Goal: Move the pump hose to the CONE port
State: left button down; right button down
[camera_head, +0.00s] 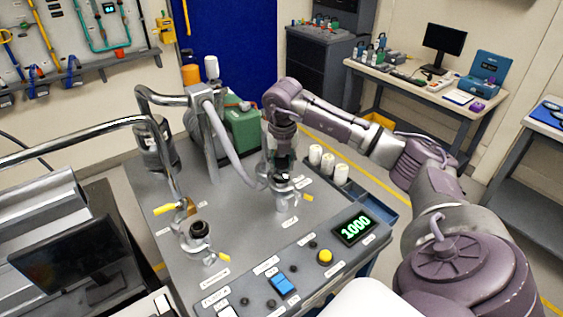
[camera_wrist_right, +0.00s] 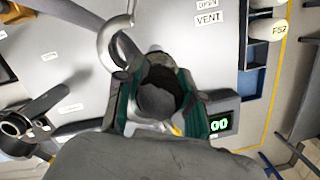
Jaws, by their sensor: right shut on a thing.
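My right gripper (camera_head: 283,168) points down over the port fitting (camera_head: 284,198) at the middle right of the grey cart top (camera_head: 240,215). It is shut on the dark end fitting of the pump hose (camera_wrist_right: 158,98), between its teal finger pads. The grey pump hose (camera_head: 222,130) arcs from a metal post down to the gripper. Whether the hose end touches the fitting below is hidden. Another port (camera_head: 199,230), with a black open top and a yellow lever, stands at the front left; it also shows in the wrist view (camera_wrist_right: 15,126). My left gripper is out of view.
A control panel with a green "1000" display (camera_head: 355,229) runs along the cart's front. Three white cylinders (camera_head: 328,164) stand at its right edge. Bent metal pipes (camera_head: 90,142) cross above the cart's left side. A green box (camera_head: 243,130) stands behind the hose.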

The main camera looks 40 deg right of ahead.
jog(key=c, duration=0.6)
grip_release()
jog(key=shift+c, duration=0.2)
jog(key=shift+r, duration=0.1)
jog(key=r, duration=0.4)
jog(key=s+r, duration=0.1)
jog(key=r, duration=0.3)
jog(key=a+r, duration=0.1)
jog(key=r, duration=0.2)
jog(key=shift+s+r, duration=0.25)
jog(key=shift+r, duration=0.15)
